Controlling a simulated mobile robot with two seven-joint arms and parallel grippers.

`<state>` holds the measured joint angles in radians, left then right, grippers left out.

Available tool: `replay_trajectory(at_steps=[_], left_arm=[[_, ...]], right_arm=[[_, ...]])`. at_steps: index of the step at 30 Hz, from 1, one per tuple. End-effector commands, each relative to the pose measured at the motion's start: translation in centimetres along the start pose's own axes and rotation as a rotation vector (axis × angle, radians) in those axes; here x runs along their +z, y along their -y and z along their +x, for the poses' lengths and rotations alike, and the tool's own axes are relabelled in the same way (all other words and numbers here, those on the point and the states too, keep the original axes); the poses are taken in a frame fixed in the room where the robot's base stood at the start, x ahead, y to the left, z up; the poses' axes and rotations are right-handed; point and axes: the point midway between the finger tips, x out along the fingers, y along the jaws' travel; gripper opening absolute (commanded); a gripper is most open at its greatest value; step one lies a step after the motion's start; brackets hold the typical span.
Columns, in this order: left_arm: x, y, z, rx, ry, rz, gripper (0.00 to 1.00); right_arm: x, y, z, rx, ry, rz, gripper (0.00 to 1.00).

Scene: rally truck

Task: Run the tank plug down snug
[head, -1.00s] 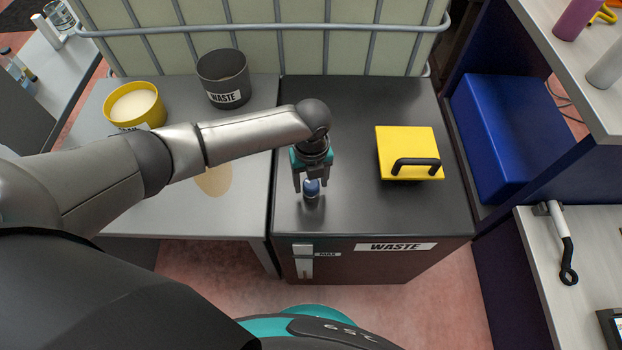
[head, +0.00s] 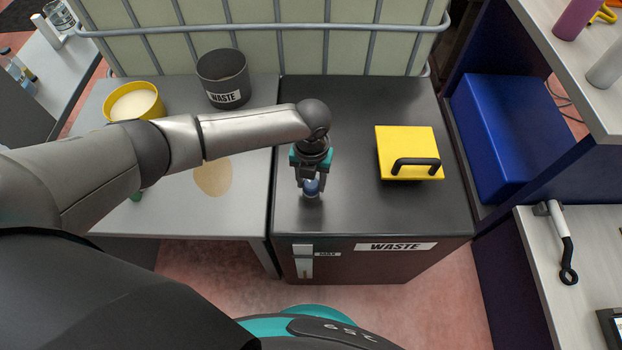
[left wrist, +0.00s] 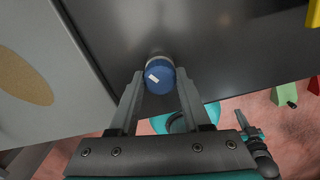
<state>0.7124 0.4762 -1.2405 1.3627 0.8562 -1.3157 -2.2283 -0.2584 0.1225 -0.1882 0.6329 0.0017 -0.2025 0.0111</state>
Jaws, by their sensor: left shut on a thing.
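The blue tank plug (head: 312,187) stands upright on the top of the dark waste tank (head: 350,215), near its front left. It also shows in the left wrist view as a blue cap (left wrist: 159,78) with a small white mark, above a pale metal collar. My left gripper (head: 311,187) points down over the plug and is shut on it, one finger on each side. In the left wrist view the fingers (left wrist: 160,85) touch the sides of the cap. Whether the plug is fully seated is hidden from these angles.
A yellow lid with a black handle (head: 408,150) lies on the tank top at right. A dark waste bucket (head: 222,75) and a yellow tub (head: 133,100) stand on the grey table at left. A caged container (head: 260,40) stands behind.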

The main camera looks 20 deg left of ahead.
Motion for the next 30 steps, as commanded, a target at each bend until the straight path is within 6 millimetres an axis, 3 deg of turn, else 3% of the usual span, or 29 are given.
replay_trajectory(at_steps=[12,23,24,27,30], left_arm=[[0.15,-0.02,-0.02,0.002,0.003,0.491,0.17],[0.11,0.0,0.01,0.001,0.003,0.569,0.17],[0.11,0.0,0.01,0.001,0.003,0.569,0.51],[0.1,0.0,0.02,0.001,0.002,0.568,0.62],[0.07,0.01,0.03,0.001,0.002,0.568,0.64]], right_arm=[[0.0,0.03,0.0,0.0,0.0,0.0,0.0],[0.01,0.03,0.0,0.0,0.0,0.0,0.0],[0.01,0.03,0.0,0.0,0.0,0.0,0.0],[0.01,0.03,0.0,0.0,0.0,0.0,0.0],[0.01,0.03,0.0,0.0,0.0,0.0,0.0]])
